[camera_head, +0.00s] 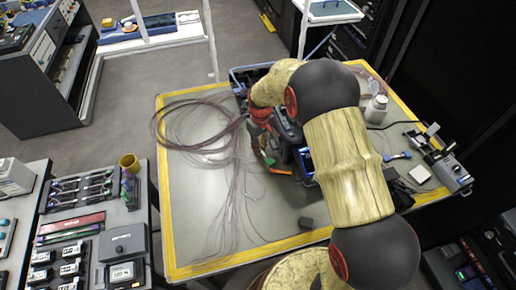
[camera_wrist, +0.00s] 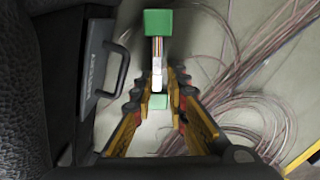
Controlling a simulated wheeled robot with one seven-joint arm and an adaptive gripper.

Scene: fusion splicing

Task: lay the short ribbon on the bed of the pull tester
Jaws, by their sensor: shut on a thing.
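In the wrist view, the short ribbon (camera_wrist: 158,52) is a thin striped strip with a green block at its far end and a white part nearer me. A second green piece lies lower, between my fingers. My gripper (camera_wrist: 157,84) is shut on the ribbon, its orange and black fingers on either side. In the head view, my gripper (camera_head: 262,143) is over the middle of the table, beside a dark device partly hidden by my arm. A grey device (camera_head: 447,166) at the table's right end may be the pull tester; its bed is not clear.
Loose fibre coils (camera_head: 195,130) cover the left part of the yellow-edged table (camera_head: 180,215). A white bottle (camera_head: 376,108), a white block (camera_head: 419,174) and a blue tool (camera_head: 398,156) stand or lie to the right. A small dark block (camera_head: 305,223) lies near the front edge.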

